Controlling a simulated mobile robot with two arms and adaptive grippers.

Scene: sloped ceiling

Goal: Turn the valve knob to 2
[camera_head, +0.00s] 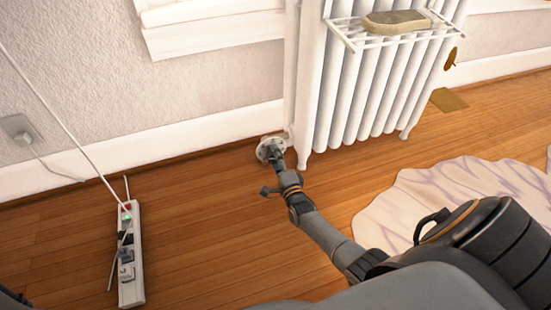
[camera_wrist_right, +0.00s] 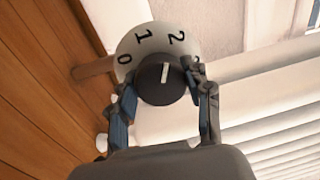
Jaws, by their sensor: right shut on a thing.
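The valve knob (camera_wrist_right: 160,84) is dark and round, with a white pointer line, on a pale dial (camera_wrist_right: 150,45) marked 0, 1 and 2. The pointer points up the picture, close to the direction of the 2. My right gripper (camera_wrist_right: 162,90) is shut on the knob, one finger on each side. In the head view the pale valve (camera_head: 268,149) sits low at the left end of the white radiator (camera_head: 345,90), with my right gripper (camera_head: 277,156) at it, partly hiding it. My left gripper is not in view.
A power strip (camera_head: 130,255) with plugs and cords lies on the wooden floor at left. A white wire rack (camera_head: 365,40) holding a tan object hangs on the radiator. A pale rug (camera_head: 400,205) lies at right.

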